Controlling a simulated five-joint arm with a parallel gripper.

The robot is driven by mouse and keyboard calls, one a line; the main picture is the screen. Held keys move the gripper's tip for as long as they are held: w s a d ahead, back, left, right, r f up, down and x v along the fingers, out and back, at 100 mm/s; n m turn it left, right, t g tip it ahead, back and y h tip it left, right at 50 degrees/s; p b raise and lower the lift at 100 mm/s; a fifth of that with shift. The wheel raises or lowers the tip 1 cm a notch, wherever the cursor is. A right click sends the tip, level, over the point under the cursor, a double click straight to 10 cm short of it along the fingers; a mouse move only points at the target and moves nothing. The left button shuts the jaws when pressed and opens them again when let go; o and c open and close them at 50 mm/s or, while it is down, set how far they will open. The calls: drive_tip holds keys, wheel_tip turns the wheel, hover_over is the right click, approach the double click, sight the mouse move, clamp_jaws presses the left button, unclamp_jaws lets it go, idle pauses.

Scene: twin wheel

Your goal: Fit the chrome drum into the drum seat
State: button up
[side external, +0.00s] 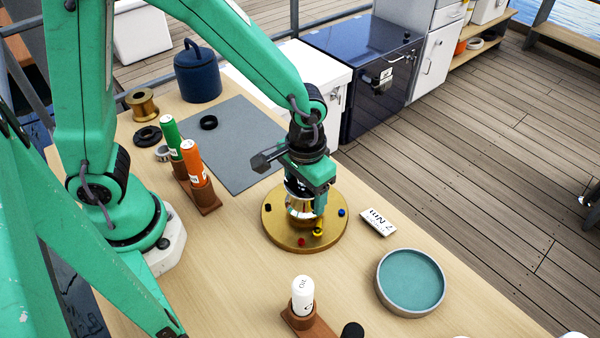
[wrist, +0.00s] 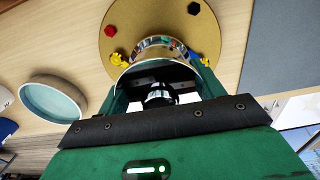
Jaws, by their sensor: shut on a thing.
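My gripper (side external: 308,187) points down over a round brass plate (side external: 275,232) on the bench and is shut on the chrome drum (side external: 297,212). In the wrist view, my gripper (wrist: 161,78) has one finger on each side of the shiny drum (wrist: 158,44), and the brass plate (wrist: 150,14) lies beyond it. The drum looks about upright over the plate's middle. The drum seat is not distinct; the drum and gripper cover that part of the plate. I cannot tell whether the drum touches the plate or hangs just above it.
Coloured knobs stand on the plate: red (side external: 302,241), blue (side external: 341,212), black (side external: 268,207) and yellow near the drum. A white label (side external: 378,221), a teal-lined round tray (side external: 382,296) and a white bottle (side external: 303,290) are nearby. The grey mat (side external: 240,135) is mostly clear.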

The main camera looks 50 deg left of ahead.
drive_tip(key=shift+f, duration=0.45)
drive_tip(key=o, duration=1.7)
drive_tip(key=shift+r, duration=0.1)
drive_tip(key=shift+r, duration=3.8)
drive_tip(key=shift+s+a+r+t, duration=0.95)
drive_tip(key=shift+s+a+r, duration=0.3)
drive_tip(key=shift+a+r, duration=1.05)
drive_tip(key=shift+s+a+r+t, duration=0.9)
drive_tip(key=shift+s+a+r, duration=0.65)
drive_tip(key=shift+a, duration=1.15)
drive_tip(key=shift+s+a+r+t, duration=1)
drive_tip(key=shift+a+r, duration=1.3)
drive_tip(key=shift+a, duration=0.2)
